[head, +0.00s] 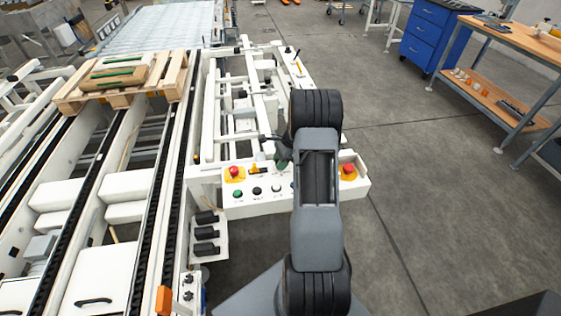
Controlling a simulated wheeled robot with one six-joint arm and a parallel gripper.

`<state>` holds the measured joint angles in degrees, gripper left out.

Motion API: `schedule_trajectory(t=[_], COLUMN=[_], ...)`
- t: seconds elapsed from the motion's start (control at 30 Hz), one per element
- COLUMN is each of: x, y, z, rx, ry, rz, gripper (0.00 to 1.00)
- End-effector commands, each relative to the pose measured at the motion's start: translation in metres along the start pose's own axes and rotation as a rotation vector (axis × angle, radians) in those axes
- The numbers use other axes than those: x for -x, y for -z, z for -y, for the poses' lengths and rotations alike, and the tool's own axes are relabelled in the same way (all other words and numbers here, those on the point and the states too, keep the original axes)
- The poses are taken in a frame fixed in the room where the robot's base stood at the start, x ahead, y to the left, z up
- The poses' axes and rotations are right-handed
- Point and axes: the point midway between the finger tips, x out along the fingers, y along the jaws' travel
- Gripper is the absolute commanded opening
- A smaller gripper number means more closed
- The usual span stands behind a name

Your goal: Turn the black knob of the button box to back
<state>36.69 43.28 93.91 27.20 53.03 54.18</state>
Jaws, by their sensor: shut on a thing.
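The button box (225,208) is a white panel at the front end of the white machine frame, near the middle of the head view. It carries a red stop button on a yellow base near each end, with a row of small green, black and pale buttons between them. My gripper (282,158) is at the upper middle of the panel, partly behind my grey arm. It is shut on the black knob, which is small and mostly hidden by the gripper and arm. Which way the knob points cannot be told.
A conveyor with black chains runs along the left, bearing a wooden pallet (72,97). Black handles (206,233) stick out below the box's left end. A blue drawer cabinet (424,40) and workbench (515,38) stand at the right. Grey floor between is clear.

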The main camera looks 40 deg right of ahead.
Motion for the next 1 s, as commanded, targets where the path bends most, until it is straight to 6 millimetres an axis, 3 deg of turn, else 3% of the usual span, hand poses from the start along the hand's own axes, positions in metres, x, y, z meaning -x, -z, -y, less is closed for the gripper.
schedule_trajectory(t=[0.37,1.0], x=[-0.0005,-0.0009], y=[0.0002,-0.0001], z=[-0.0004,0.0002], rx=[0.081,0.551], ry=[-0.036,-0.232], rz=[0.001,0.001], gripper=[0.10,0.10])
